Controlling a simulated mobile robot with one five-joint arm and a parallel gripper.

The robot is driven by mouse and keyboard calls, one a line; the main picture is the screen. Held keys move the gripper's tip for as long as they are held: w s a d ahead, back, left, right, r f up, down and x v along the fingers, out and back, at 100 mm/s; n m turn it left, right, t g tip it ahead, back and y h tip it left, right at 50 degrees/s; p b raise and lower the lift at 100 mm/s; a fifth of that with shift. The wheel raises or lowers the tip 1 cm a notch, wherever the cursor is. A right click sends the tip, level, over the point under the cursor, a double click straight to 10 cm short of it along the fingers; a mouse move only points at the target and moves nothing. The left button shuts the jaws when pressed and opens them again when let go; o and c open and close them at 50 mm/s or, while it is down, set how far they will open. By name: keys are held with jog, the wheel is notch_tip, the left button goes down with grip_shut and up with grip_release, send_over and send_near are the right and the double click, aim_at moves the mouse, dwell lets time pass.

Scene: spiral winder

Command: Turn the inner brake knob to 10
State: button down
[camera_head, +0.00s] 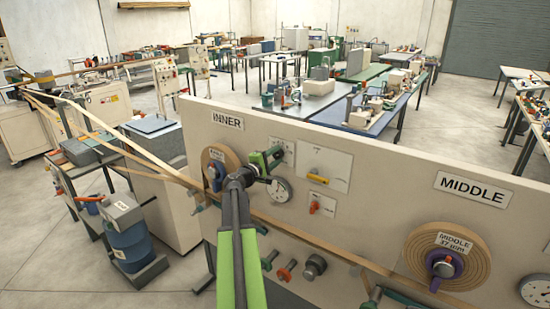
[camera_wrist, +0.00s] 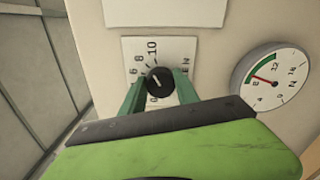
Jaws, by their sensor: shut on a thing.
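The inner brake knob (camera_wrist: 160,80) is a small black round knob on a white scale plate (camera_wrist: 143,47) on the panel. The plate carries printed numbers, with 10 above the knob and 8 and 6 to its upper left. A short pale mark shows on the knob's face, slanted; I cannot tell which number it points at. My gripper (camera_wrist: 159,84) has its green fingers on both sides of the knob and is shut on it. In the head view my gripper (camera_head: 262,163) is at the panel under the INNER label (camera_head: 228,120), hiding the knob.
A round gauge (camera_wrist: 272,80) with a green arc and red needle is right of the knob. A yellow-handled valve (camera_head: 318,178) and a red one (camera_head: 314,207) are farther right. The inner roll (camera_head: 217,157) is close on the left. A tan strip runs below.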

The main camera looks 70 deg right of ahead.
jog(key=shift+m, duration=1.1)
jog(key=shift+d, duration=0.1)
jog(key=c, duration=0.9)
grip_release()
jog(key=shift+m, duration=0.3)
jog(key=v, duration=1.7)
jog(key=shift+a, duration=0.3)
